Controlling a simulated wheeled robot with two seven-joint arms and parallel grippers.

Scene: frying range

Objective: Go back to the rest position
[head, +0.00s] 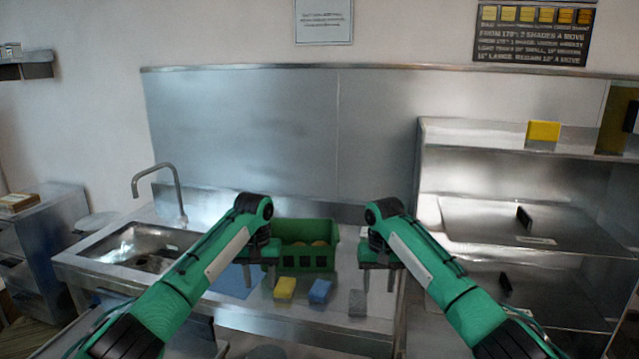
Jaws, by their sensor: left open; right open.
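My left gripper (262,276) hangs open and empty above the steel counter, in front of the left part of a green crate (306,259). My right gripper (378,280) hangs open and empty over the counter to the right of the crate, with its fingers pointing down. Both arms reach in from the bottom corners of the head view. Neither gripper holds anything. The crate has several rounded yellowish items inside, partly hidden by its wall.
On the counter lie a blue mat (236,281), a yellow block (285,288), a blue block (320,291) and a grey block (357,303). A sink (140,247) with a tap (160,180) is at left. Steel shelving (470,135) with a yellow block (543,131) stands at right.

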